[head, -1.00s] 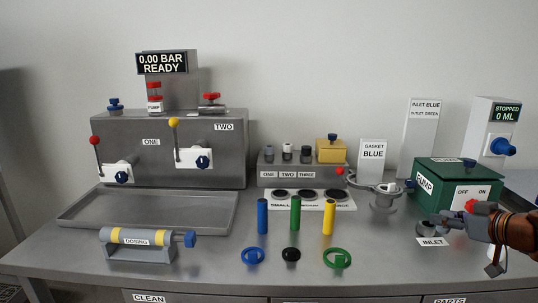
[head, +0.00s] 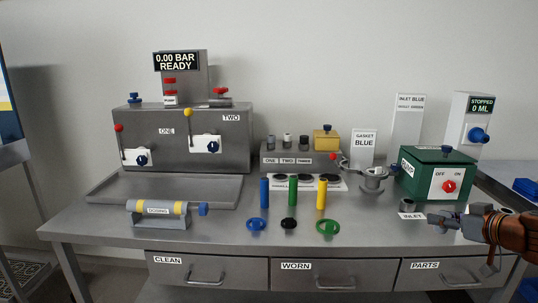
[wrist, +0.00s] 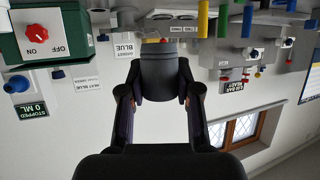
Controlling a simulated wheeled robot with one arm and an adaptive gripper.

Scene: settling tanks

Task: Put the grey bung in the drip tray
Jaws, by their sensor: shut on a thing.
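The grey bung (wrist: 160,72) is a dark grey stepped cylinder. In the wrist view it sits between the two fingers of my gripper (wrist: 160,95), which is shut on it. In the head view my gripper (head: 440,221) is at the lower right, over the front right of the bench, and the bung is hard to make out there. The drip tray (head: 150,190) is a wide shallow grey tray with a low rim, in front of the ONE/TWO machine at the left of the bench. It looks empty, well left of my gripper.
Between gripper and tray stand blue (head: 264,192), green (head: 293,191) and yellow (head: 321,192) cylinders, with rings in front. The green pump box (head: 425,165) and a grey inlet fitting (head: 407,205) are near my gripper.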

